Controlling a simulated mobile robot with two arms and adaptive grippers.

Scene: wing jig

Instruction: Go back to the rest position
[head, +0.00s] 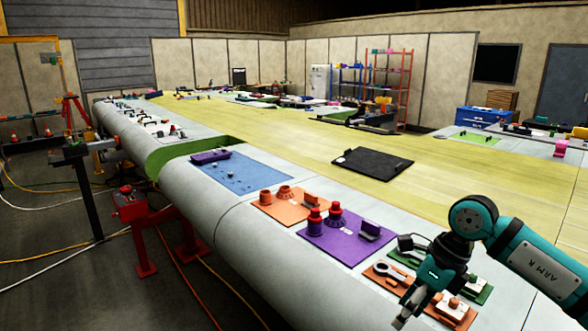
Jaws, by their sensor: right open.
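My right gripper (408,312) comes in from the lower right on a teal and dark arm. It is open and points down over the near edge of the wing, beside an orange mat (381,277) with metal parts on it. Nothing shows between its fingers. It partly hides the orange mat and a green mat (484,293) behind it. My left gripper is not in the view.
A purple mat (345,254) with red fittings, an orange mat (268,211) and a blue mat (240,178) lie along the wing's edge. A black tray (372,163) lies on the yellow-green surface (290,135), which has wide bare areas. A red stand (140,240) is at left.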

